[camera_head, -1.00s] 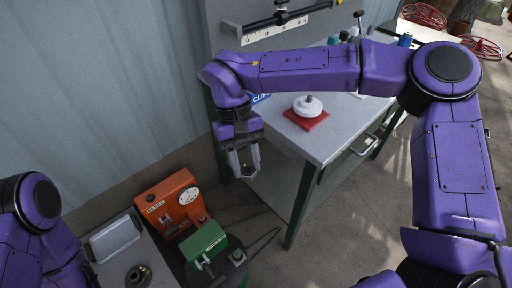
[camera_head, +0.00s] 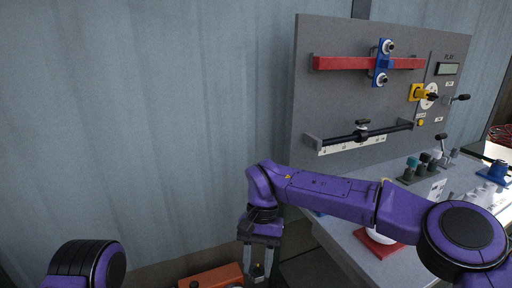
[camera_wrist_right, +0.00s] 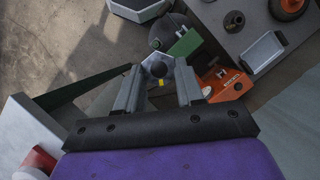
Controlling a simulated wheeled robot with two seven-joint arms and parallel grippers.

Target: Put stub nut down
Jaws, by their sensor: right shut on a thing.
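My right gripper (camera_head: 260,275) hangs fingers-down near the bottom of the head view, left of the grey bench. It is shut on the stub nut, which is small in the head view (camera_head: 259,270). In the right wrist view the stub nut (camera_wrist_right: 157,68) is a grey piece with a dark round middle and a yellow mark below. It sits between the two fingers of the gripper (camera_wrist_right: 158,82), clear of the bench. My left arm shows only in part at the lower left of the head view; its gripper is out of frame.
The grey bench (camera_head: 345,250) carries a red pad (camera_head: 376,246) and a tall panel (camera_head: 330,95) with a red rail and a black rail. An orange machine (camera_head: 212,277) shows below left; it also shows in the wrist view (camera_wrist_right: 226,86), near a green block (camera_wrist_right: 185,43).

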